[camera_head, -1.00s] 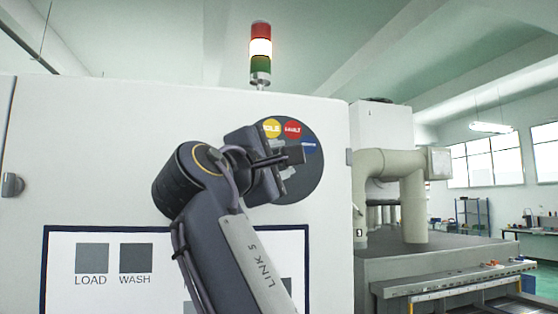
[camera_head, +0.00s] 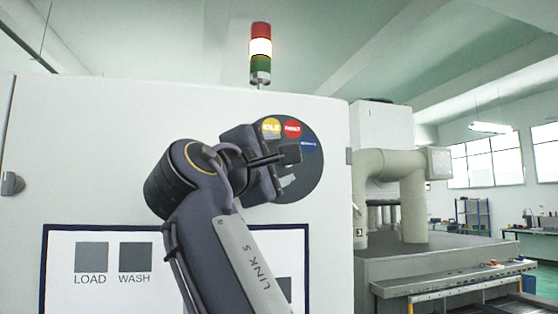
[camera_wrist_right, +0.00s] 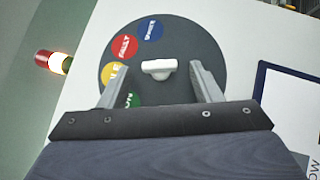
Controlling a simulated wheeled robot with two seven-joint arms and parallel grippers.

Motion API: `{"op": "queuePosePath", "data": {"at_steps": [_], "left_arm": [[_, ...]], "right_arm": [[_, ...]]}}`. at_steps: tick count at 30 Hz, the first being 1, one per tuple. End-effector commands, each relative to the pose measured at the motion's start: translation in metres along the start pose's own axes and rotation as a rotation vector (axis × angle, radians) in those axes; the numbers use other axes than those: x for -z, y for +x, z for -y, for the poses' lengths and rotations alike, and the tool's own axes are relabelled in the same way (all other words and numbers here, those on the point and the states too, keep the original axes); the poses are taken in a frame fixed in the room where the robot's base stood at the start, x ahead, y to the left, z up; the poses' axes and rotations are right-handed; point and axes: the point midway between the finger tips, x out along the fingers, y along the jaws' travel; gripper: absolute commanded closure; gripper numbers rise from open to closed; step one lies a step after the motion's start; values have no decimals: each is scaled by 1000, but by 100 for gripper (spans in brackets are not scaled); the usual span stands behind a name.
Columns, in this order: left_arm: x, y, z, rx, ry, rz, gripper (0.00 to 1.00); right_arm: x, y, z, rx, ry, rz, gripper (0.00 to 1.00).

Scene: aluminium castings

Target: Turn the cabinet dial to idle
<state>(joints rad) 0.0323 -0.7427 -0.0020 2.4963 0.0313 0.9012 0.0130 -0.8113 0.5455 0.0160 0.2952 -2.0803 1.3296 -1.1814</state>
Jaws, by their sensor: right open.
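The cabinet dial (camera_head: 312,172) is a dark round plate on the white cabinet front, partly hidden by my right arm in the head view. Its yellow idle label (camera_head: 271,128), red fault label (camera_head: 292,129) and blue label (camera_head: 308,146) show along the upper rim. In the right wrist view the dial plate (camera_wrist_right: 185,40) carries a white knob (camera_wrist_right: 158,68) and the yellow label (camera_wrist_right: 112,75), partly covered by a finger. My right gripper (camera_wrist_right: 157,75) is open, its fingers on either side of the knob with gaps. Contact is not visible. My left gripper is out of view.
The white cabinet (camera_head: 90,150) fills the left, with a dark-framed panel (camera_head: 175,229) below the dial. A red, white and green signal tower (camera_head: 260,50) stands on top. A beige pipe (camera_head: 410,195) and machine bench stand at right.

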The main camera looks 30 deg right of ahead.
Motion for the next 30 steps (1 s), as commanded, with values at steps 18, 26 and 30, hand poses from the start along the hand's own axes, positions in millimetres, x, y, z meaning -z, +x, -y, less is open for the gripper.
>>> {"op": "queuePosePath", "data": {"at_steps": [18, 26, 30], "left_arm": [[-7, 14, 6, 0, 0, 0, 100], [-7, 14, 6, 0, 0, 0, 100], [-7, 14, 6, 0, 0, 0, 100]], "right_arm": [[0, -68, 0, 0, 0, 1, 42], [0, -68, 0, 0, 0, 0, 42], [0, -68, 0, 0, 0, 0, 42]]}}
